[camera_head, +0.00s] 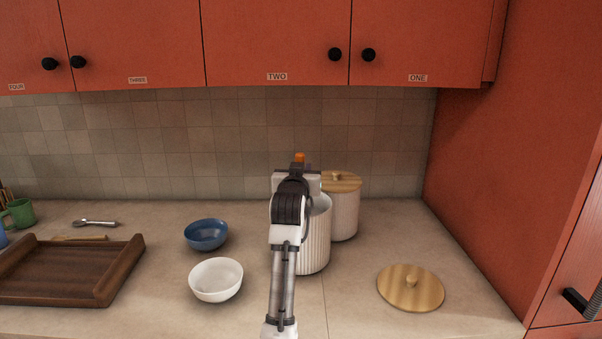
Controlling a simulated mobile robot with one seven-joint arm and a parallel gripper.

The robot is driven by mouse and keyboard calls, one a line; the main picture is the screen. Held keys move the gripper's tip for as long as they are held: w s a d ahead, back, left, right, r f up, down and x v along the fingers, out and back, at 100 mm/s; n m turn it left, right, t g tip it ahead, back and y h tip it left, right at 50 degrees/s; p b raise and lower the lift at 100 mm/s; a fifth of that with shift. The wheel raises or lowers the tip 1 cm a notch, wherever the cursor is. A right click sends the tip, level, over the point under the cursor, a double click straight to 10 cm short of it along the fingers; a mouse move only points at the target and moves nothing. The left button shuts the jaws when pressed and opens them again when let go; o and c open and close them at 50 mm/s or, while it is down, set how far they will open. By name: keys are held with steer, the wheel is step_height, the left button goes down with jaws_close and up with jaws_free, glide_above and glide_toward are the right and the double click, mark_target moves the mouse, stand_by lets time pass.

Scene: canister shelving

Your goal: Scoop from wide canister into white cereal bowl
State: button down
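A ribbed white canister (316,245) stands open on the counter, partly hidden behind my arm. I take it for the wide canister; its contents are hidden. The white bowl (215,280) sits upright to its left, near the front of the counter, and looks empty. My gripper (298,175) is above the back part of the open canister, seen from behind. Its fingers are hidden by my wrist. A small orange piece (299,157) shows just beyond it; I cannot tell what it is or whether it is held.
A second white canister (344,214) with a wooden lid stands behind right. A round wooden lid (410,288) lies front right. A blue bowl (206,234), metal utensil (95,223), wooden tray (120,270) and green mug (21,212) are left. Red cabinets (277,40) hang above.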

step_height(320, 180, up, 8)
steer(key=p, duration=0.2)
stand_by(0.8)
stand_by(0.4)
step_height(320, 180, up, 4)
steer(key=shift+f, duration=2.05)
